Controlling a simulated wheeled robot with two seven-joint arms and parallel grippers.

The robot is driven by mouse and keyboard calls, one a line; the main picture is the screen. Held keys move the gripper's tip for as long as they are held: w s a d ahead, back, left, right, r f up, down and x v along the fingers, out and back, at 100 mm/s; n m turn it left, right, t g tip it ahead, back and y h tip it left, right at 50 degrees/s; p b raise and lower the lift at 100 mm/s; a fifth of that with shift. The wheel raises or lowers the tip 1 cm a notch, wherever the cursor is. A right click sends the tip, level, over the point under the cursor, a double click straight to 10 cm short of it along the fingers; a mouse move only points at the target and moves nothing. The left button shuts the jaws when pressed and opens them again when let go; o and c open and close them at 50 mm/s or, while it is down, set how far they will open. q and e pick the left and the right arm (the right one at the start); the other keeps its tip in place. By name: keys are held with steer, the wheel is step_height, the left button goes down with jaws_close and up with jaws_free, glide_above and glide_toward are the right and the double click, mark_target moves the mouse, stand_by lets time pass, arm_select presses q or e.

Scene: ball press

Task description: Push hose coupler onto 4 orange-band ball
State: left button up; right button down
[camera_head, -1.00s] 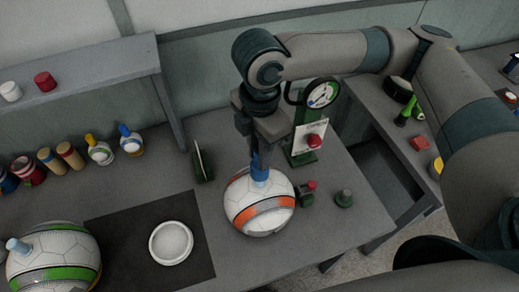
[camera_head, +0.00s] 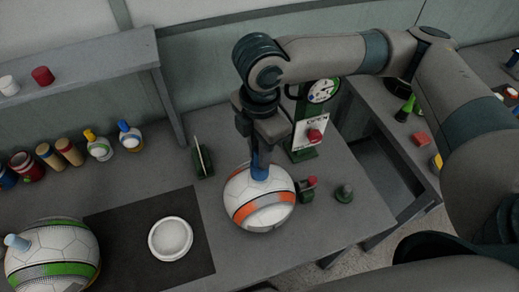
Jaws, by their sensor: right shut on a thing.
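The orange-band ball (camera_head: 249,213), white with an orange and dark stripe, rests on the grey bench. A blue hose coupler (camera_head: 259,174) stands upright at its top, seemingly touching it; how far it is seated cannot be told. My right gripper (camera_head: 258,160) points down over the ball, shut on the coupler, and its fingers hide the coupler's upper part. A green-band ball (camera_head: 52,252) with a light-blue fitting on top sits at the lower left. My left gripper is out of view.
A dark mat with a white round dish (camera_head: 170,239) lies left of the ball. A gauge stand (camera_head: 322,91) with a red knob is close behind the gripper. Bottles (camera_head: 98,146) line the back left.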

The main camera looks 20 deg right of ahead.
steer(key=shift+f, duration=0.4)
steer(key=c, duration=1.5)
jaws_free()
steer(key=shift+o, duration=0.2)
steer(key=shift+r, duration=0.15)
step_height(320, 180, up, 17)
steer(key=b, duration=0.4)
